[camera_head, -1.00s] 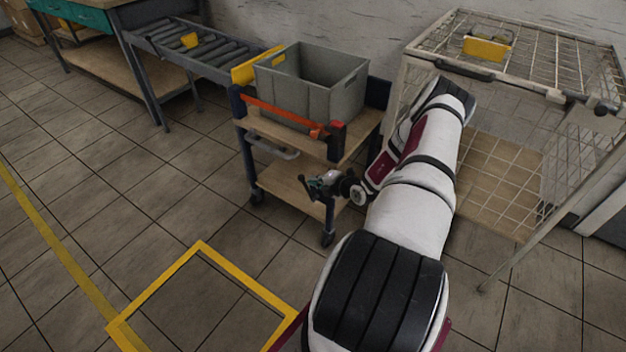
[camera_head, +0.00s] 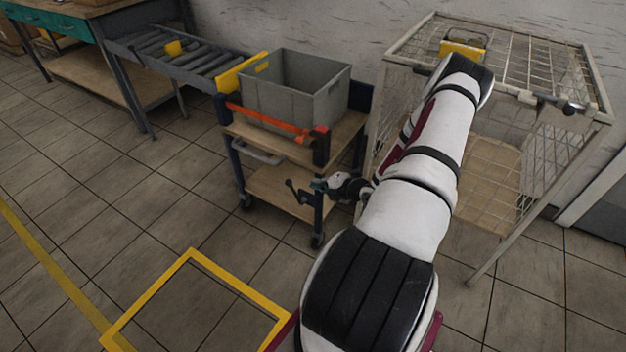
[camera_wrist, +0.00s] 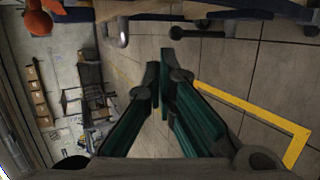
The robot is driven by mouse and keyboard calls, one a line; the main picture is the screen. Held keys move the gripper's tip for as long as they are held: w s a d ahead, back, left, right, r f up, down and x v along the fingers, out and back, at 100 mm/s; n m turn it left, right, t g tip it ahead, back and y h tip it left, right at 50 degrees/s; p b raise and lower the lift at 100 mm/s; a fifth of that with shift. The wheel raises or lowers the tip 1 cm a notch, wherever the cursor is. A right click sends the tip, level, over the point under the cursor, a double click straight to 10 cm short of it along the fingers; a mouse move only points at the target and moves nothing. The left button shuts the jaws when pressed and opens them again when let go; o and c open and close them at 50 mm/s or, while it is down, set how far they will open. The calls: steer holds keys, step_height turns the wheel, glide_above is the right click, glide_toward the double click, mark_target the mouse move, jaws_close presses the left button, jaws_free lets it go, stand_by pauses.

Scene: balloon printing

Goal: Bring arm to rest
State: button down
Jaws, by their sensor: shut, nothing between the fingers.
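My gripper (camera_head: 291,190) shows in the head view at the end of my bent white arm, in front of the lower part of a trolley. In the wrist view my gripper (camera_wrist: 161,62) has its two green fingers close together at the tips, shut with nothing between them. The floor lies behind the fingers there. My forearm hides part of the wire cage.
The trolley (camera_head: 272,187) carries a grey bin (camera_head: 290,95) and has an orange bar. A wire cage (camera_head: 520,60) stands at the right, a roller conveyor (camera_head: 185,55) at the back left. Yellow floor marking (camera_head: 150,300) borders clear floor at front left.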

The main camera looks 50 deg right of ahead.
steer(key=shift+w, duration=0.1)
steer(key=w+a+r+n+y, duration=0.5)
steer(key=r+n, duration=0.3)
steer(key=r, duration=0.3)
steer(key=w+a+r+n+g+y, duration=0.3)
steer(key=a+r+n+g+y, duration=0.25)
steer(key=a+r+n, duration=1.7)
steer(key=s+a+r+n+g+h, duration=0.1)
steer(key=s+a+r+n+g, duration=0.2)
steer(key=s+a+n, duration=0.35)
steer(key=s+a+r+n+g+h, duration=0.25)
steer(key=s+a+r+n, duration=0.2)
steer(key=s+a, duration=0.3)
steer(key=s+d+r+n+h, duration=0.2)
steer(key=s+n+h, duration=0.3)
steer(key=s+n, duration=0.95)
step_height(320, 180, up, 15)
steer(key=s+m+t+p, duration=0.1)
steer(key=t+p, duration=0.1)
steer(key=p, duration=1.1)
steer(key=shift+r+m+t+p, duration=0.2)
steer(key=shift+m+t+p, duration=0.1)
steer(key=shift+m+t, duration=0.1)
